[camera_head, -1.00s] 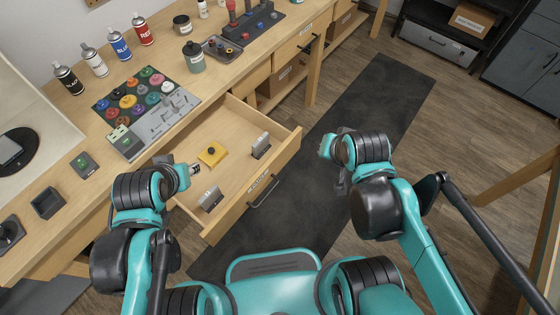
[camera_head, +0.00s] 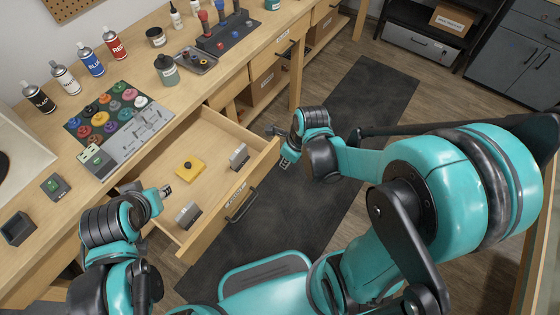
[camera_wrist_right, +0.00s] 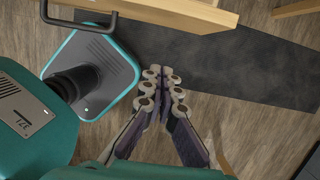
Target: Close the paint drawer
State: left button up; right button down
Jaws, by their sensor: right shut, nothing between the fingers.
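The paint drawer (camera_head: 212,154) is pulled well out from under the bench, with its light wooden front (camera_head: 262,166) facing right. Its dark bar handle (camera_head: 241,206) is on that front, and also shows at the upper left of the right wrist view (camera_wrist_right: 80,22). My right gripper (camera_head: 285,160) is beyond the drawer front, near its far right corner, apart from the handle. In the right wrist view its fingers (camera_wrist_right: 163,88) are together and empty. My left gripper (camera_head: 166,190) is by the drawer's left side; its fingers are too small to judge.
A yellow block with a black knob (camera_head: 190,167) and two grey blocks (camera_head: 238,156) (camera_head: 188,214) lie in the drawer. Spray cans (camera_head: 91,61) and a tray of coloured pots (camera_head: 105,115) stand on the bench (camera_head: 35,181).

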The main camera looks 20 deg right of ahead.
jog(key=shift+w+a+f+b, duration=0.6)
jog(key=shift+w+f+b, duration=0.2)
jog(key=shift+f, duration=0.55)
jog(key=shift+w+a+f+b, duration=0.55)
jog(key=shift+w+f+b, duration=0.25)
jog(key=shift+f, duration=0.55)
jog(key=shift+w+a+f+b, duration=0.6)
jog(key=shift+w+f+b, duration=0.2)
jog(key=shift+f, duration=0.55)
jog(key=shift+w, duration=0.1)
